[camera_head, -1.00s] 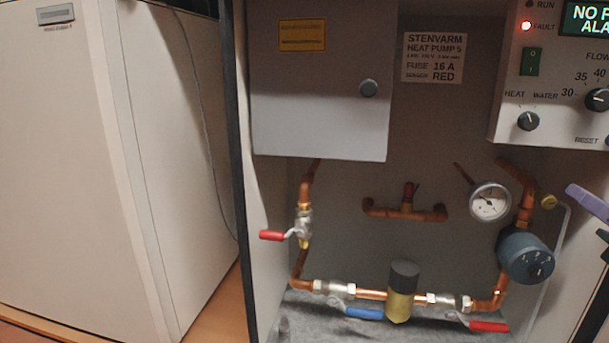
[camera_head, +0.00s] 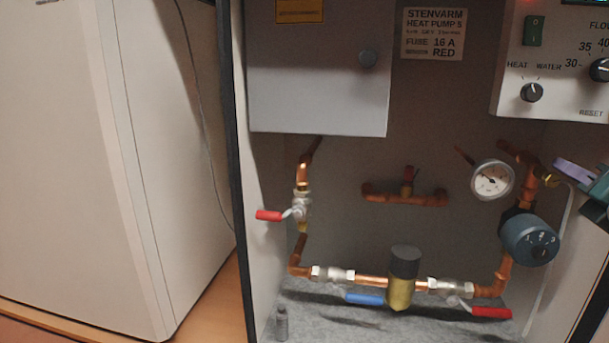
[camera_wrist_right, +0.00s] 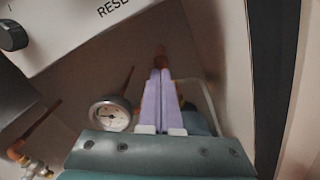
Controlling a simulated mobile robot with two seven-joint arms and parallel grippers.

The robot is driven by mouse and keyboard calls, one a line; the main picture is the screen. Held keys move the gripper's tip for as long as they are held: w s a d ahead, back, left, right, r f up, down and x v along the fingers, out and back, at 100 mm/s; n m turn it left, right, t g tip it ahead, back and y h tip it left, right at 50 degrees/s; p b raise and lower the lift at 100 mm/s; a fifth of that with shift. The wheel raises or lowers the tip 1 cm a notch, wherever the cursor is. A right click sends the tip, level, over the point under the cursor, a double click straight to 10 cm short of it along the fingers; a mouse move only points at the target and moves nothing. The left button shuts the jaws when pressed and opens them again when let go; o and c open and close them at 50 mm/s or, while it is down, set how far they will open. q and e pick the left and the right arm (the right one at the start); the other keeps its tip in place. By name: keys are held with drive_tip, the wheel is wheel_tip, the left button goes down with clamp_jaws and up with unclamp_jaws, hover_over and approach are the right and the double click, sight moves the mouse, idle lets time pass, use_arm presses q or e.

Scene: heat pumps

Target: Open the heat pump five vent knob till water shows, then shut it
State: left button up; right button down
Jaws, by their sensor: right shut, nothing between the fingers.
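The brass vent knob (camera_head: 547,178) sits at the upper right of the copper pipework, beside the gauge, in the head view. A thin pale tube (camera_head: 541,275) runs down from near it; I see no water there. My right gripper (camera_head: 560,165), with purple fingers, comes in from the right, its tips close to the knob at its upper right. Whether they touch it I cannot tell. In the wrist view the fingers (camera_wrist_right: 160,75) are together with nothing between them, and they hide most of the knob's area. My left gripper is not in view.
A pressure gauge (camera_head: 492,180) and a blue-grey pump (camera_head: 530,239) stand close to the knob. The control box (camera_head: 560,100) overhangs above. Red valve levers (camera_head: 491,312) and a blue lever (camera_head: 364,298) are lower. The cabinet's right wall is close to the gripper.

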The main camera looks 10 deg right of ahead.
drive_tip(key=shift+a+f+b, duration=0.1)
drive_tip(key=shift+f+b, duration=0.2)
drive_tip(key=shift+f, duration=0.1)
idle(0.6)
drive_tip(key=shift+f, duration=0.1)
drive_tip(key=shift+s+d+f, duration=0.1)
drive_tip(key=shift+d+f, duration=0.05)
drive_tip(key=shift+d, duration=0.35)
drive_tip(key=p+v, duration=0.2)
drive_tip(key=v, duration=0.4)
drive_tip(key=shift+d+r, duration=0.2)
drive_tip(key=shift+r, duration=0.2)
drive_tip(key=shift+s, duration=0.1)
